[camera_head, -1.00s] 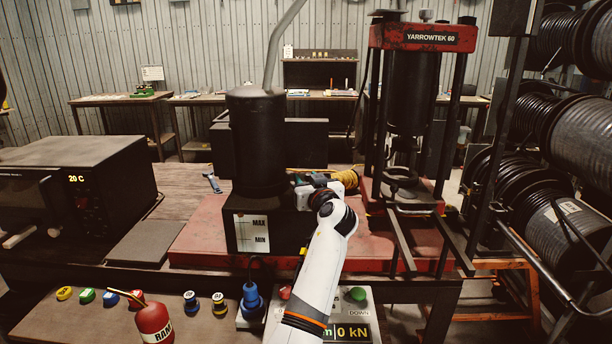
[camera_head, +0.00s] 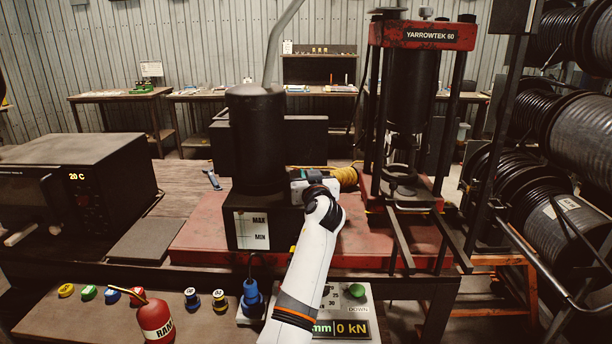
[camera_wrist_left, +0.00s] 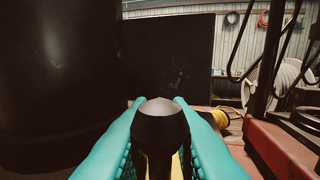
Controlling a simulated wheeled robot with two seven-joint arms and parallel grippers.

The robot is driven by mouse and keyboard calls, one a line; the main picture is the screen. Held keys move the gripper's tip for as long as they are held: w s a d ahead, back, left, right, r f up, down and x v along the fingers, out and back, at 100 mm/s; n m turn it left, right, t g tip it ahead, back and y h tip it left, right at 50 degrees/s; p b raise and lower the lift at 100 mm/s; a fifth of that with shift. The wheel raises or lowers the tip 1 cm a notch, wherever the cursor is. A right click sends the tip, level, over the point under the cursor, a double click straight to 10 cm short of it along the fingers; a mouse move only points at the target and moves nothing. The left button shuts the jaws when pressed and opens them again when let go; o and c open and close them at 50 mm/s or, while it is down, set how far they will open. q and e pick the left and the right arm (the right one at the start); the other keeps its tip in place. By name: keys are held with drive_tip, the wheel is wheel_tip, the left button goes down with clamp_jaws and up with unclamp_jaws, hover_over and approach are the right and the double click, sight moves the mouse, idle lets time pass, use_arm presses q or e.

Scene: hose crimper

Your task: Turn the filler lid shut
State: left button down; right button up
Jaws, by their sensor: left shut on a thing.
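My left gripper (camera_wrist_left: 160,106) has teal fingers, one on each side of a dark, rounded knob (camera_wrist_left: 160,128), and is shut on it. The knob looks like the filler lid; its underside and seat are hidden. In the head view my left gripper (camera_head: 300,190) is beside the black cylinder (camera_head: 257,140), just right of the black reservoir (camera_head: 252,232) with its MAX/MIN gauge. My wrist hides the fingertips and lid there, so I cannot tell how far the lid is turned. My right gripper is not in view.
The red base plate (camera_head: 205,245) carries the reservoir and the YARROWTEK press (camera_head: 418,38). A coiled yellow hose (camera_head: 345,176) lies behind my gripper. A red RAM bottle (camera_head: 156,320) and a control panel (camera_head: 358,298) are in front. Hose reels (camera_head: 575,220) stand at right.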

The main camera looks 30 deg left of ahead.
use_arm(q)
drive_tip(key=shift+w+m+t+h, duration=0.15)
drive_tip(key=shift+m+t+h, duration=0.35)
drive_tip(key=shift+h, duration=0.1)
drive_tip(key=shift+d, duration=0.1)
drive_tip(key=c, duration=1.4)
unclamp_jaws()
drive_tip(key=shift+o, duration=0.2)
drive_tip(key=b+v, duration=0.2)
drive_tip(key=v, duration=1)
